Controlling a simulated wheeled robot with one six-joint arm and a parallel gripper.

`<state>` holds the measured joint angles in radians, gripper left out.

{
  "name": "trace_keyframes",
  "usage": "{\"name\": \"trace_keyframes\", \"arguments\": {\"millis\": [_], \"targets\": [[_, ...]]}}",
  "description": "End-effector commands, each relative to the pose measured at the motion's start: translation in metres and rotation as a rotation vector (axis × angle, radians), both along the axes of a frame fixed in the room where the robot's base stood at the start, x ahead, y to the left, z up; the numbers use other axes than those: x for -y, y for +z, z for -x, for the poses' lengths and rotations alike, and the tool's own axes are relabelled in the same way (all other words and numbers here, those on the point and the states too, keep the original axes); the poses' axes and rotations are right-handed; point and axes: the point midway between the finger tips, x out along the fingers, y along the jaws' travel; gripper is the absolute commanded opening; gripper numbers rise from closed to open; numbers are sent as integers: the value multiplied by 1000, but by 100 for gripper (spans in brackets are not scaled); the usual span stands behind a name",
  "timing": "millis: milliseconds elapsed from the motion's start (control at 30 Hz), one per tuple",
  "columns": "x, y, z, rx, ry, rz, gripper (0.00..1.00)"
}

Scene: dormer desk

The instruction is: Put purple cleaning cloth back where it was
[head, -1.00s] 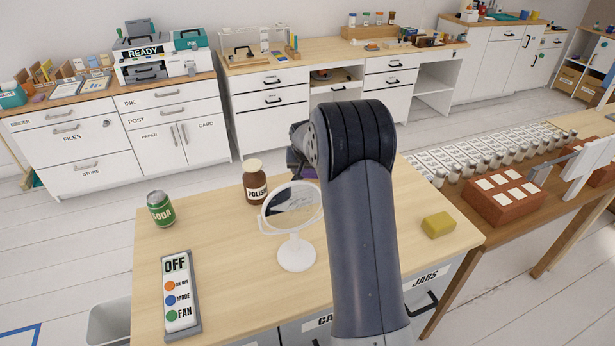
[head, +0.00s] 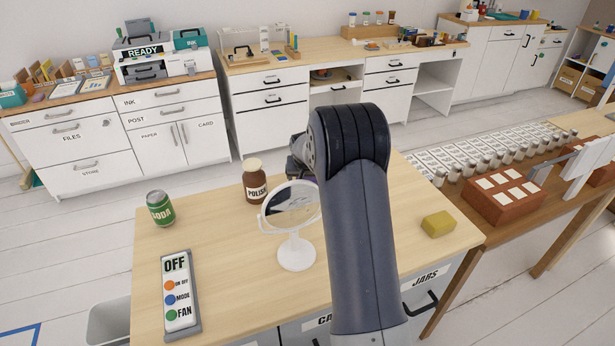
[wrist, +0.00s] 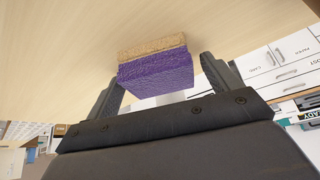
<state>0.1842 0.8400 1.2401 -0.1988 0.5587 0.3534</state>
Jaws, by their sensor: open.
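The purple cleaning cloth (wrist: 155,76) shows in the wrist view as a textured purple block. A tan, speckled layer (wrist: 152,48) lies right against its far side; I cannot tell whether it is part of the cloth or a separate thing. My gripper (wrist: 162,71) is open, with one finger on each side of the purple block and a visible gap at least on the right. The pale wooden desk top fills the view beyond it. In the head view my arm hides the cloth and most of the gripper.
On the desk (head: 225,250) stand a round white mirror (head: 296,255), a brown polish jar (head: 254,188), a green soda can (head: 160,210) and a fan remote (head: 180,295). A yellow sponge-like block (head: 438,224) lies right of my arm. The desk's left middle is clear.

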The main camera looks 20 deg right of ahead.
Motion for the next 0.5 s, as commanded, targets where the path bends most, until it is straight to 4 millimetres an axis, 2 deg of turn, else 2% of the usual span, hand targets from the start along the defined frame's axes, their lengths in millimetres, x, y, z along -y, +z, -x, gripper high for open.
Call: {"name": "trace_keyframes", "arguments": {"millis": [267, 500], "targets": [[-2, 14, 5, 2, 0, 1, 85], [-11, 54, 26, 5, 1, 2, 85]]}}
